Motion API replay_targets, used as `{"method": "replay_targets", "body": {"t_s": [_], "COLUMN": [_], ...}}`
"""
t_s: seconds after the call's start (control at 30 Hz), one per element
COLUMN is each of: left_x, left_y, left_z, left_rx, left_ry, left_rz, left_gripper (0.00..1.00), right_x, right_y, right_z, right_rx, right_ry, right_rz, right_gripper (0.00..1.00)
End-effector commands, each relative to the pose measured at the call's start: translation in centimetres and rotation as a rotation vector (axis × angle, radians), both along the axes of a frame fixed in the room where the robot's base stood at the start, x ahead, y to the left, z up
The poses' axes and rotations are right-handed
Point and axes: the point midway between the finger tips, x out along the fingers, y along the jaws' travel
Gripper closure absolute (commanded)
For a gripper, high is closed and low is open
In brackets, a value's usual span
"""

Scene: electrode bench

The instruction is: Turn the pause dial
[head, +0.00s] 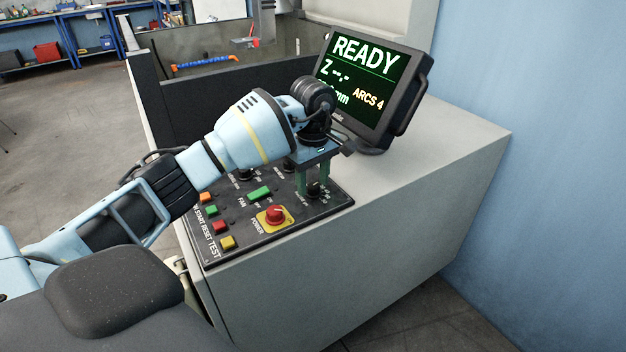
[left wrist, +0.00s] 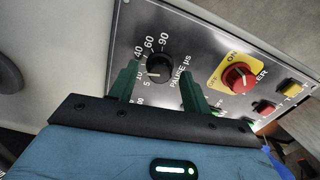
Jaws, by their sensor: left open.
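The pause dial (left wrist: 159,68) is a black round knob with a white mark, beside the print "PAUSE µs" and a scale with 5, 40, 60 and 90. In the left wrist view its mark points toward the 5. In the head view the dial (head: 314,190) is partly hidden by my gripper. My left gripper (head: 312,182) points down at the panel, with green fingers. In the left wrist view the open gripper (left wrist: 158,72) has a finger on each side of the dial, with gaps seen between. My right gripper is not in view.
The black control panel (head: 321,208) also bears a red power knob (head: 274,215) on a yellow plate, coloured buttons and other dials. A monitor (head: 362,85) reading "READY" stands behind my gripper. The cabinet top to the right is clear.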

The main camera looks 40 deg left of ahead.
Motion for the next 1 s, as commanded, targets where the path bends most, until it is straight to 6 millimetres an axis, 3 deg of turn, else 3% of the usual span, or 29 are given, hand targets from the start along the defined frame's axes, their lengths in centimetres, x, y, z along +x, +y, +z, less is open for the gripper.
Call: {"method": "replay_targets", "body": {"t_s": [0.33, 0.67, 1.0], "left_x": [0.0, 0.0, 0.01], "left_y": [-0.03, -0.03, -0.02], "left_z": [-0.45, -0.43, -0.32], "left_rx": [0.0, 0.0, 0.0], "left_ry": [0.0, 0.0, -0.001], "left_rz": [0.0, 0.0, 0.05], "left_gripper": [0.52, 0.95, 0.96], "right_x": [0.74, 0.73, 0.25], "right_y": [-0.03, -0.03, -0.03], "right_z": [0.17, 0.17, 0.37], "right_rx": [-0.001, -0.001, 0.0], "right_ry": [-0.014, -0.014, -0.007], "right_rz": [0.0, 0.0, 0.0], "right_gripper": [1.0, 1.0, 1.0]}}
